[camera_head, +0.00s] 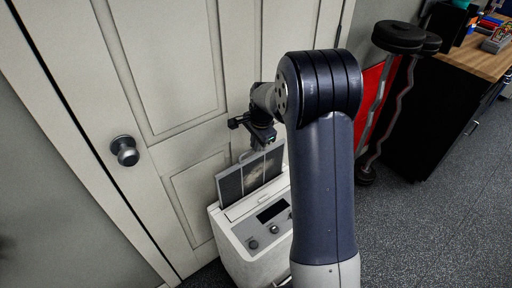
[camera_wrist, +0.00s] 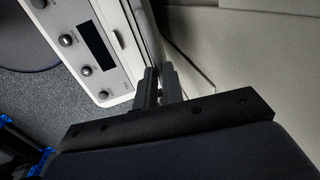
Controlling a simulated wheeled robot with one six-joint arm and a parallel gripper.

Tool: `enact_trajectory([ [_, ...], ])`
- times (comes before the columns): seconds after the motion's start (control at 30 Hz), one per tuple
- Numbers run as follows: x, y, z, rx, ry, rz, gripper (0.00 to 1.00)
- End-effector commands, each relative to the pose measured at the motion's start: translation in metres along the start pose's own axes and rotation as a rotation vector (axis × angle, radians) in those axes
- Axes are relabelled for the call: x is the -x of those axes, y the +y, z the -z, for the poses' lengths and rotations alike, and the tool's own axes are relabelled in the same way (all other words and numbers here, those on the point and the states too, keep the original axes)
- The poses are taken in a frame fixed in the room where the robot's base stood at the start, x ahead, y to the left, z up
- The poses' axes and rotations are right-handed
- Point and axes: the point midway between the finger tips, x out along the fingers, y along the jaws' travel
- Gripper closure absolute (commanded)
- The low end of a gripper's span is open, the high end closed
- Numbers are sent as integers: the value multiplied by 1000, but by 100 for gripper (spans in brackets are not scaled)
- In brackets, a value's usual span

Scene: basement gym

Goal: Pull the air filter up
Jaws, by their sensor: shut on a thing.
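The air filter (camera_head: 231,187) is a flat grey panel with a pale frame. It stands upright, partly out of the top rear of a white appliance (camera_head: 228,248), with its lower part hidden inside. My gripper (camera_head: 254,151) is at the filter's top edge and shut on it; the exact contact is small and dark. My arm covers the right side of the filter and appliance. In the wrist view the two fingers (camera_wrist: 160,84) are close together beside the appliance (camera_wrist: 97,20), and what lies between them is hard to make out.
A white panelled door (camera_head: 165,60) with a dark knob (camera_head: 125,151) stands right behind the appliance. To the right are a bent bar with black weights (camera_head: 398,37) and a black cabinet with a wooden top (camera_head: 480,55). Speckled floor (camera_head: 425,225) is clear at lower right.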

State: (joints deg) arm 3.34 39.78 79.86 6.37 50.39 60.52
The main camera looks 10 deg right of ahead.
Motion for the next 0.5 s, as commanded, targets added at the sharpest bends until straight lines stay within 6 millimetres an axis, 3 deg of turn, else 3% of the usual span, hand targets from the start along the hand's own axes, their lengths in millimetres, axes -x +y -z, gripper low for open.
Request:
enact_trajectory([
  [0.13,13,-3,0,0,1,1,100],
  [0.5,14,-3,0,0,1,1,100],
])
